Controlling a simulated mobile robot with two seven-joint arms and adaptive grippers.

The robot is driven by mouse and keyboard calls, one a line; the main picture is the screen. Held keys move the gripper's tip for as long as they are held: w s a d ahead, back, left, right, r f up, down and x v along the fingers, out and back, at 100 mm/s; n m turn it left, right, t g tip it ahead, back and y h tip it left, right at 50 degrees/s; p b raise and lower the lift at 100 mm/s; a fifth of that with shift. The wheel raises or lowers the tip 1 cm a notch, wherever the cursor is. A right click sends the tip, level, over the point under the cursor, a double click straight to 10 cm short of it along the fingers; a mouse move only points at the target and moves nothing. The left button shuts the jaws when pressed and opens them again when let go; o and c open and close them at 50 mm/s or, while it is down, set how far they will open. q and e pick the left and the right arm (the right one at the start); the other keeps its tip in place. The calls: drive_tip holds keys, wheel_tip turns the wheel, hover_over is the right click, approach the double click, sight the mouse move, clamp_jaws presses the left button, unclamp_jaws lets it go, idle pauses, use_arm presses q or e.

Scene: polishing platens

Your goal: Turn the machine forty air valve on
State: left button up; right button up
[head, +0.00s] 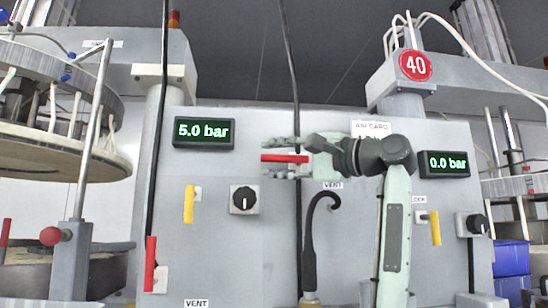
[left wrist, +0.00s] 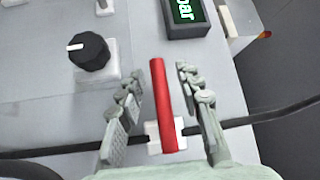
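The red "40" sign (head: 415,66) is on the column at upper right. A red valve handle (head: 285,158) lies horizontally across a vertical black hose, near the middle of the grey panel. My left gripper (head: 283,158) is at this handle. In the left wrist view the red handle (left wrist: 163,105) runs between the two fingers of the left gripper (left wrist: 158,82), which are open, with a gap on each side. The valve body behind it is pale and partly hidden. A display (head: 446,164) below the sign reads 0.0 bar. My right gripper is not in view.
Another display (head: 204,132) reads 5.0 bar. A black knob (head: 243,199) and yellow handles (head: 189,204) (head: 435,228) are on the panel. Another red handle (head: 150,264) stands vertical at lower left. Blue bins (head: 512,258) are at right.

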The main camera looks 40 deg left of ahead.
use_arm(q)
drive_tip(key=shift+a, duration=0.25)
clamp_jaws()
idle(0.3)
